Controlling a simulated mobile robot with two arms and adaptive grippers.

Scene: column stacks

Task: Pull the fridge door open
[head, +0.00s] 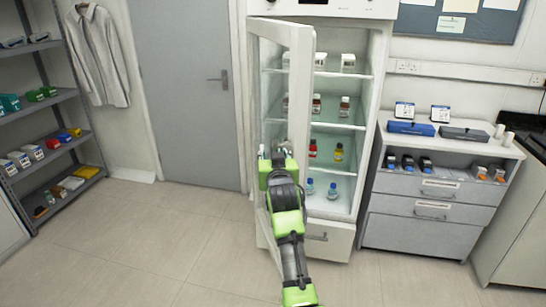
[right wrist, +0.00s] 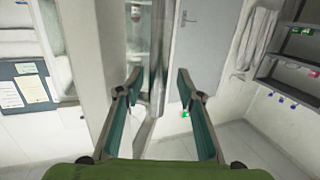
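The white fridge door (head: 300,85) has a glass pane and stands partly open, swung out from the fridge cabinet (head: 376,110). Shelves with small bottles show through the opening. My right gripper (head: 272,152) is at the door's front, around mid-height, with its fingertips partly hidden by the wrist. In the right wrist view my right gripper (right wrist: 158,78) has its two fingers apart. A pale vertical bar (right wrist: 159,60) shows between them; I cannot tell whether it is the handle or the door edge, or whether the fingers touch it. My left gripper is not in view.
A grey drawer cabinet (head: 432,205) stands right of the fridge with boxes on top. A closed grey room door (head: 186,100) and a shelf rack (head: 38,97) are on the left. The tiled floor (head: 150,240) left of my arm is clear.

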